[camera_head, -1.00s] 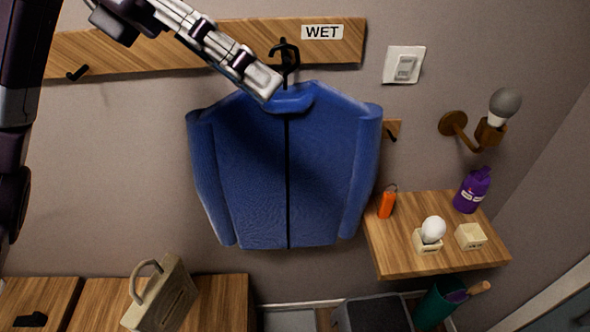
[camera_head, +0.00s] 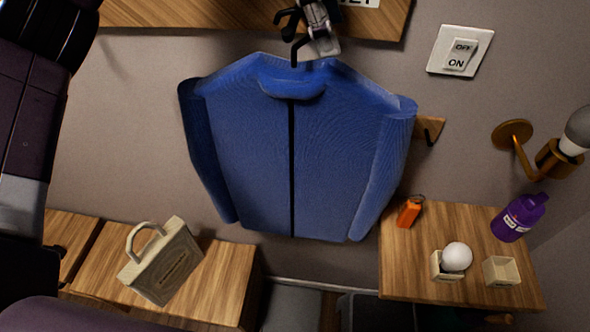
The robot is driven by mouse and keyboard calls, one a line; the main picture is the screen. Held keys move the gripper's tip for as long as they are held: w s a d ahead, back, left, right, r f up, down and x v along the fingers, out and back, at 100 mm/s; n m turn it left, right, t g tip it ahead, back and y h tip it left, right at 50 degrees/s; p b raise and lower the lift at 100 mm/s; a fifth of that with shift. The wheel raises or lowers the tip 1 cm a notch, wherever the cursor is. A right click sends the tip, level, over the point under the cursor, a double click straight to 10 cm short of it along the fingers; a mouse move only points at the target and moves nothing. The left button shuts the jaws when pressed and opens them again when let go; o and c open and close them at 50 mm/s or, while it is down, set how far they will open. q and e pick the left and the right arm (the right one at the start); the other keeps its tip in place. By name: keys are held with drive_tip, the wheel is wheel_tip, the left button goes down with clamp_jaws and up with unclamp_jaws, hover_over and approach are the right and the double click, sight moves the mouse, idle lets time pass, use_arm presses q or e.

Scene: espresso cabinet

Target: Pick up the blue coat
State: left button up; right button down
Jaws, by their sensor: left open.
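The blue coat (camera_head: 290,150) hangs upright against the wall in the head view, with a black line down its middle. A black hanger hook (camera_head: 294,52) rises from its collar to a black wall hook (camera_head: 288,18) on the wooden rail. My left gripper (camera_head: 318,44) comes in from the top edge, just above the collar and right beside the hanger hook. It is open, and I see nothing held in it. I cannot tell whether it touches the hanger. My right gripper is out of view.
A wooden shelf (camera_head: 400,270) at the right holds an orange item (camera_head: 409,211), a white bulb (camera_head: 457,257) in a small box, another box (camera_head: 501,271) and a purple bottle (camera_head: 520,217). A light switch (camera_head: 460,50) and wall lamp (camera_head: 562,158) are at right. A beige bag (camera_head: 162,265) sits on a bench (camera_head: 222,290).

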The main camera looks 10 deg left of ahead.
sight(342, 65)
use_arm(q)
drive_tip(key=shift+x, duration=1.2)
drive_tip(key=shift+f+p, duration=0.3)
drive_tip(key=shift+f, duration=0.05)
drive_tip(key=p+x, duration=0.1)
drive_tip(key=x, duration=0.4)
drive_tip(key=shift+r, duration=0.1)
drive_tip(key=shift+d+f, duration=0.15)
drive_tip(key=shift+f, duration=0.1)
drive_tip(key=shift+c, duration=0.4)
drive_tip(key=c, duration=1.5)
clamp_jaws()
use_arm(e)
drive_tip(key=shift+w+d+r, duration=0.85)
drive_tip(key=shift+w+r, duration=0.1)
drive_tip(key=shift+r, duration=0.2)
